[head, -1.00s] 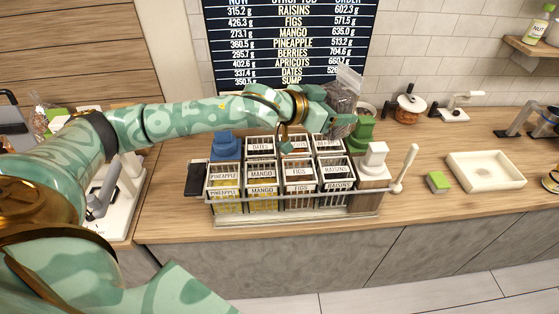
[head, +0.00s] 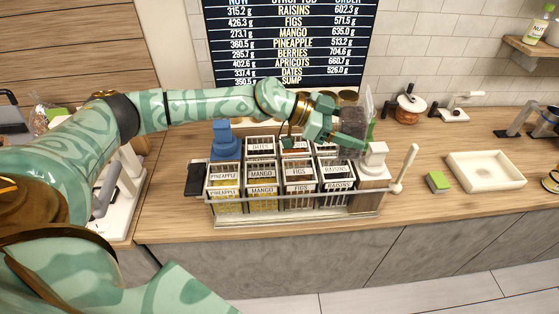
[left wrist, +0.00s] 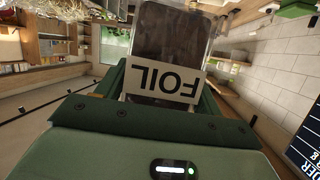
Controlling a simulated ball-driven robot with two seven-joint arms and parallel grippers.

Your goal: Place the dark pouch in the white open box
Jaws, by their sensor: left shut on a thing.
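The dark pouch (head: 350,121) is clear-topped and hangs in my left gripper (head: 342,131), above the right back part of the rack of bins. My left gripper is shut on it. In the left wrist view, the dark pouch (left wrist: 172,32) stands between the green fingers, with a white label reading "FOIL" upside down. The white open box (head: 487,172) is a shallow, empty tray on the counter at the right, well apart from the pouch. My right gripper is not in view.
The wire rack (head: 300,205) of labelled bins stands below my arm. A small green box (head: 438,181) lies left of the white box.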

